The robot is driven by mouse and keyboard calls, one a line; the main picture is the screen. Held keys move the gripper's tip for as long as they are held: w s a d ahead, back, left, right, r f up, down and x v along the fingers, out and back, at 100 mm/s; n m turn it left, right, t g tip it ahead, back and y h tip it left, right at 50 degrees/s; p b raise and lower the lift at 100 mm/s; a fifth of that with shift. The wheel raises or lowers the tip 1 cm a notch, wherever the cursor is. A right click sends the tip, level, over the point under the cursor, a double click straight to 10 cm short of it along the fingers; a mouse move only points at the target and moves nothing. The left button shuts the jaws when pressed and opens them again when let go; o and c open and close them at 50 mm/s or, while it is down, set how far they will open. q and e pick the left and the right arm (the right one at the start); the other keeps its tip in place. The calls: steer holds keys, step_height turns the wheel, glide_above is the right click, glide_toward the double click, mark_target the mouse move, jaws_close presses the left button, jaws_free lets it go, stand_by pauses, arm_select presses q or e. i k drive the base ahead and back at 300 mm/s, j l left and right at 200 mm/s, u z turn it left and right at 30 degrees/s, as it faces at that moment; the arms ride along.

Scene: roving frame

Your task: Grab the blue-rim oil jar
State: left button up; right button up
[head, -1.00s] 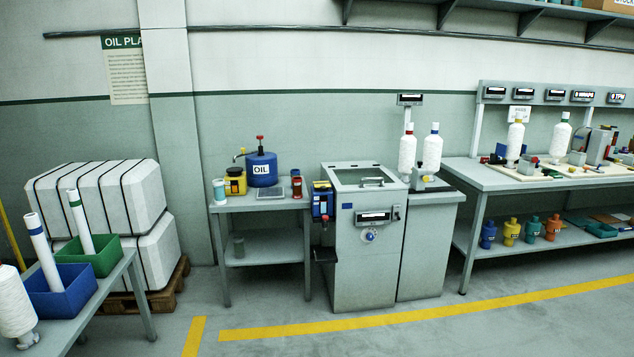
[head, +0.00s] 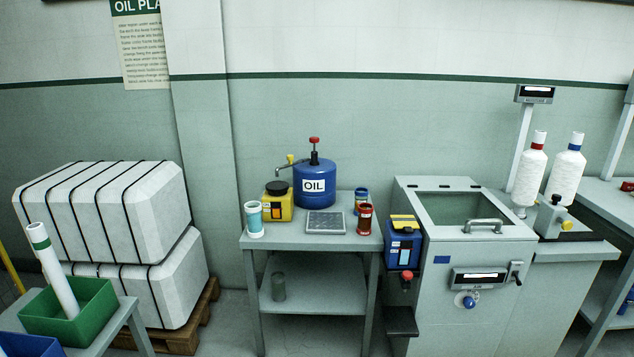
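A small jar with a blue top (head: 361,196) stands on the oil table (head: 293,238), at the right rear of its top. A dark red jar (head: 365,220) stands just in front of it and hides part of its lower body. A third jar, white with a teal band (head: 254,219), stands at the table's left front; its rim colour is hard to tell. A dim grey-green jar (head: 278,287) is on the lower shelf. Neither of my grippers is in view.
A blue OIL drum (head: 315,184), a yellow can (head: 278,206) and a grey tray (head: 326,222) share the tabletop. A grey cabinet (head: 465,260) with a blue side box (head: 402,247) stands close at right. Open floor is barely visible.

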mark_target(362, 193)
steer(key=i+u, duration=0.1)
steer(key=i, duration=0.65)
steer(key=i+l+u, duration=0.1)
steer(key=i, duration=0.7)
steer(key=i+l+u, duration=0.1)
steer(key=i+l, duration=0.15)
steer(key=i, duration=0.5)
